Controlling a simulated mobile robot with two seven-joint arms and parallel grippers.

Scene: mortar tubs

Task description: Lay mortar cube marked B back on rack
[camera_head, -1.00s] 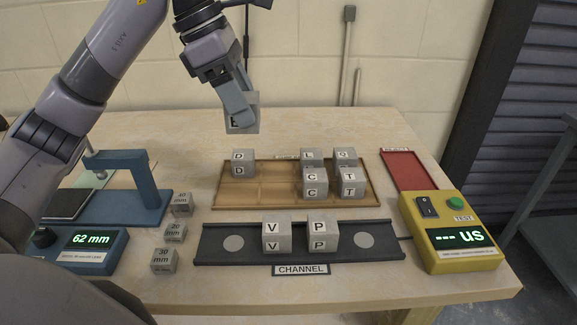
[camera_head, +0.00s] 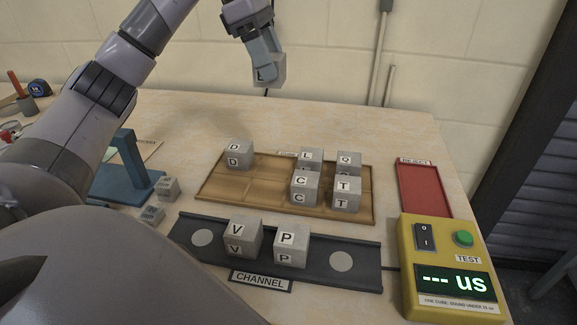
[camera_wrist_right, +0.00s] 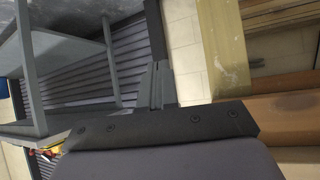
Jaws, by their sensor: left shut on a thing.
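My left gripper (camera_head: 262,62) is shut on a grey mortar cube (camera_head: 270,73). It holds the cube in the air, above and behind the wooden rack (camera_head: 222,190). The cube's letter is mostly covered by the fingers and cannot be read fully. On the rack, cube D (camera_head: 237,155) stands at the back left, with cubes L (camera_head: 311,158) and Q (camera_head: 348,161) at the back right. Cubes C (camera_head: 304,189) and T (camera_head: 346,193) stand in front of them. Front left rack cells are bare. My right gripper (camera_wrist_right: 160,88) has its fingers together, empty, away from the cubes.
The dark channel (camera_head: 341,283) in front holds cubes V (camera_head: 242,238) and P (camera_head: 291,245). A yellow tester (camera_head: 410,262) reading "--- us" and a red reject tray (camera_head: 424,189) are at right. A blue gauge stand (camera_head: 130,160) and small blocks (camera_head: 167,187) are at left.

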